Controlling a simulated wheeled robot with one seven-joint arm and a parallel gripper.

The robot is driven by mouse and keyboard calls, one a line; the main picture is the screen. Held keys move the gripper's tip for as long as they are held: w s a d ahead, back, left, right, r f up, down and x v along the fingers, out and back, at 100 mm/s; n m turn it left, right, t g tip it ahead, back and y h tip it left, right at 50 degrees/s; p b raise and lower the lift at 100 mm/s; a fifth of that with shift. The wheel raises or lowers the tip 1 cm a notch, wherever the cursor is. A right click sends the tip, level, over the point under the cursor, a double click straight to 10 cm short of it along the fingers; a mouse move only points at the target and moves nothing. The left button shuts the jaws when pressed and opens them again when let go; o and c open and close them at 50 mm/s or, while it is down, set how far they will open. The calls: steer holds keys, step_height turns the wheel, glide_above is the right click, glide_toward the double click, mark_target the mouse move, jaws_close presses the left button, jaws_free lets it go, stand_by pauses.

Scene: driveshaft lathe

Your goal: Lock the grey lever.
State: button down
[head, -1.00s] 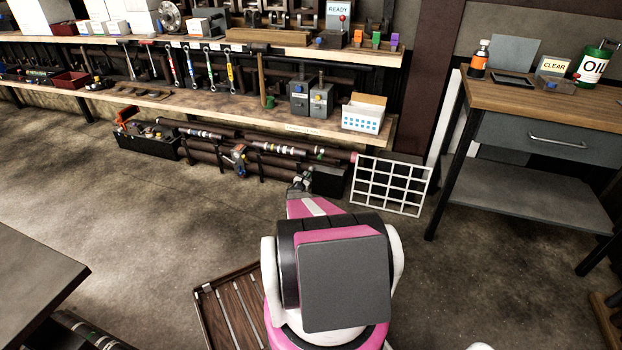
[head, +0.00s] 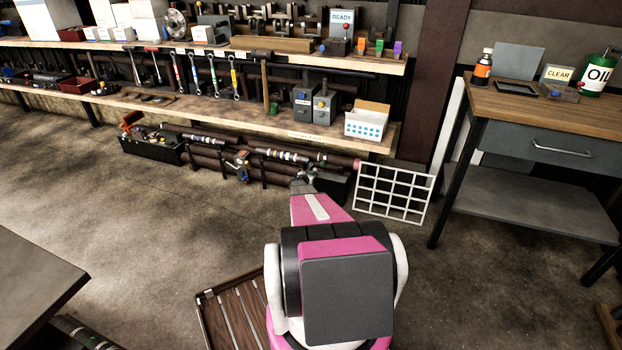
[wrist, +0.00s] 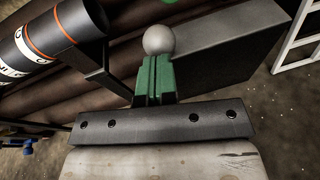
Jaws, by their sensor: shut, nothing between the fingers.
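The grey lever shows as a round grey knob (wrist: 158,40) at the top of the wrist view; its stem is hidden behind my fingers. My gripper (wrist: 155,62) has green finger pads, shut together with nothing between them. The fingertips are right below the knob in the picture; I cannot tell whether they touch it. In the head view my gripper (head: 303,184) is small and low in front of the pipe rack, and the lever is hard to make out there.
A dark box (wrist: 225,45) is right of the knob, and a banded shaft (wrist: 50,42) is at left. A white grid panel (head: 393,192) leans right of my gripper. A blue-handled clamp (head: 240,166) is on the rack to the left. The floor (head: 130,220) at left is open.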

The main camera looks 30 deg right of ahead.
mark_target(314, 169)
steer(key=shift+w+d+r, duration=0.7)
steer(key=shift+d+r, duration=0.15)
steer(key=shift+r, duration=0.25)
steer(key=s+a+r, duration=0.4)
steer(key=a+r, duration=0.1)
steer(key=a, duration=0.2)
steer(key=shift+s+r, duration=0.15)
steer(key=shift+r, duration=0.05)
steer(key=shift+a, duration=0.1)
stand_by(0.5)
